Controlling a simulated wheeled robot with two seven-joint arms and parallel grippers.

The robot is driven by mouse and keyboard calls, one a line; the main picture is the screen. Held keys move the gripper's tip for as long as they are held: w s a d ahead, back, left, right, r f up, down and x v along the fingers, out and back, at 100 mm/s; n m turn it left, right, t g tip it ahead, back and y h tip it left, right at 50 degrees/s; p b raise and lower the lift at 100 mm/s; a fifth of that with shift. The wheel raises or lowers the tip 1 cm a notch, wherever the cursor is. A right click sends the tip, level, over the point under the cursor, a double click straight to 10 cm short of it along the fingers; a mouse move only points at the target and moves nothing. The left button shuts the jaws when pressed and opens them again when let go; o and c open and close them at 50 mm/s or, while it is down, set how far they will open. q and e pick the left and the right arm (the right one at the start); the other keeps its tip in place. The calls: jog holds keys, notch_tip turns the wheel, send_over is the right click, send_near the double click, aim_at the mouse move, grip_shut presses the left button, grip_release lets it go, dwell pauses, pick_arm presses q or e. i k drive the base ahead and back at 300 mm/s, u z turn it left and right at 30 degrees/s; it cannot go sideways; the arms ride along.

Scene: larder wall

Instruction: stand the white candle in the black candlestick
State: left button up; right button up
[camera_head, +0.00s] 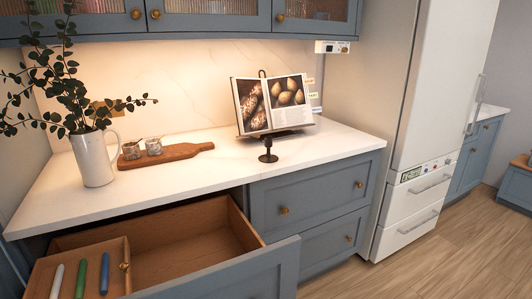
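The white candle (57,281) lies at the lower left, in a wooden compartment in the left part of the open drawer (185,232). A green candle (81,279) and a blue candle (104,273) lie beside it, roughly parallel and apart. The lower ends of the white and green candles are near or past the picture's bottom edge. The black candlestick (268,152) stands upright and empty on the white counter, in front of the open cookbook. Neither of my grippers is in view.
The open drawer's blue front (232,277) juts out below the counter (215,170). A white jug with leafy branches (95,160), a wooden board (165,156) with two small pots, and the cookbook (270,104) on its stand occupy the counter. Counter space around the candlestick's front is clear.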

aim_at(268, 158)
jog(key=k, duration=0.5)
jog(key=u, duration=0.85)
jog(key=i, duration=0.45)
jog(key=u, duration=0.9)
jog(key=k, duration=0.35)
jog(key=z, duration=1.2)
jog(key=i, duration=0.7)
jog(key=u, duration=0.1)
